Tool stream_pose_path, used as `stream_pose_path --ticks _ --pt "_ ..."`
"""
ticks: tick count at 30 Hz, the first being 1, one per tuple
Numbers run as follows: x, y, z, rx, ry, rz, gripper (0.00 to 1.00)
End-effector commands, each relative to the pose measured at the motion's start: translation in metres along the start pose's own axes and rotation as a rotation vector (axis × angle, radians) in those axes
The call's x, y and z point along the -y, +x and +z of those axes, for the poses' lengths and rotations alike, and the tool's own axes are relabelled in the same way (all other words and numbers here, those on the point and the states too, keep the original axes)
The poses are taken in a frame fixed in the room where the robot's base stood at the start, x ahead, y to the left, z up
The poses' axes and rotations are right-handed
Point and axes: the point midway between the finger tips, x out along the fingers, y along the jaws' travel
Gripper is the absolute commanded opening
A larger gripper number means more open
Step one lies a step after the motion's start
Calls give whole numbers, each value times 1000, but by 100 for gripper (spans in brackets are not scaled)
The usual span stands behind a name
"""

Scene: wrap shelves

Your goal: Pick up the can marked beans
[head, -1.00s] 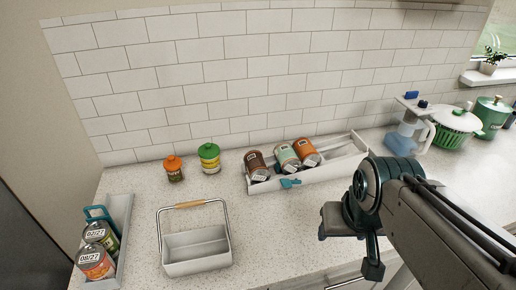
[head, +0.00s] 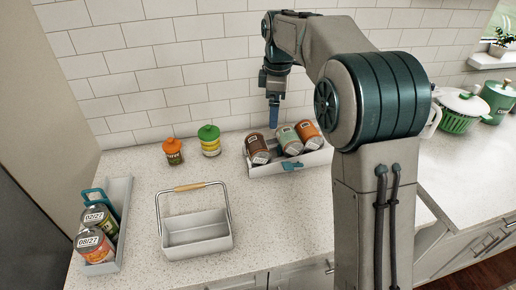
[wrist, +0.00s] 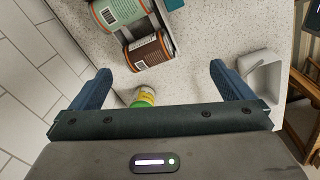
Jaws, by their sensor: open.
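A brown can (head: 257,149), a mint can (head: 288,140) and an orange can (head: 308,133) lean in a white tray (head: 327,157) by the wall. Their label words are too small to read, so I cannot tell which is marked beans. In the wrist view, the brown can (wrist: 149,52) and the mint can (wrist: 117,13) show at the top. My gripper (head: 273,122) is open and empty, hanging above the counter behind the brown can.
An orange-lidded jar (head: 173,151) and a green-lidded jar (head: 209,139) stand left of the tray. A wire-handled basket (head: 197,240) stands in front. A left tray (head: 121,215) holds two dated cans. A green-and-white pot (head: 461,112) is at right. Counter between is clear.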

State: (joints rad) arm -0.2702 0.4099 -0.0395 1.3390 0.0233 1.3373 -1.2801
Motion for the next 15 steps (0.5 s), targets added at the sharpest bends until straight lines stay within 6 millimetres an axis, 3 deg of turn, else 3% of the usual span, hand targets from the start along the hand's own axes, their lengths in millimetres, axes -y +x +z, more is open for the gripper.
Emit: stream_pose_path --ticks 1,6,15 --pt "-12 11 -12 5 -71 -14 100" --pt "-33 31 -38 12 -256 -42 100" --pt "-40 60 -49 15 -345 -60 100"
